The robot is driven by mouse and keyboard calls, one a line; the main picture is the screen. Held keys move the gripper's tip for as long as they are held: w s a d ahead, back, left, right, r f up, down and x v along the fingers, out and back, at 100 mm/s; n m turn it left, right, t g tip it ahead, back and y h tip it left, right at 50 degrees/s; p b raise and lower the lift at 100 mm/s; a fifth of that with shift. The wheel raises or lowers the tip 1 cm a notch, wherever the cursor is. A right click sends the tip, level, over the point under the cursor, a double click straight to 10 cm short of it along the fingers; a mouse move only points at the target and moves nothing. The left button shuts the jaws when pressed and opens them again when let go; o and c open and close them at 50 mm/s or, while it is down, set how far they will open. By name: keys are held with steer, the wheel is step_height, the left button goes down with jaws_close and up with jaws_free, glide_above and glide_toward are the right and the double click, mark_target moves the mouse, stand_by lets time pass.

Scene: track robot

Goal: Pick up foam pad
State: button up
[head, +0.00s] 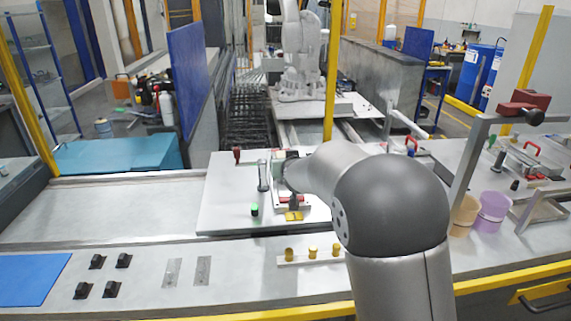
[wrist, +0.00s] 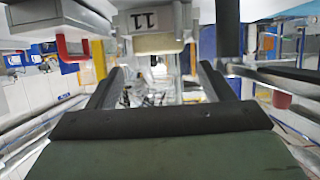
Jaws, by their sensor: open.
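I cannot tell for sure which thing is the foam pad. In the head view my gripper is mostly hidden behind my own arm, over the fixture on the light grey plate (head: 225,205). A small yellow block (head: 293,216) lies at the plate's front, and a flat blue mat (head: 33,279) lies at the far left of the bench.
A green-topped black cylinder (head: 254,210) stands on the plate. Several brass knobs on a strip (head: 312,254) are in front. Black blocks (head: 97,261) and metal plates (head: 203,270) lie left. Purple (head: 492,211) and tan cups stand right. The left bench (head: 110,210) is clear.

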steer(key=shift+p+x, duration=1.2)
steer(key=shift+x, duration=2.05)
steer(key=c, duration=1.1)
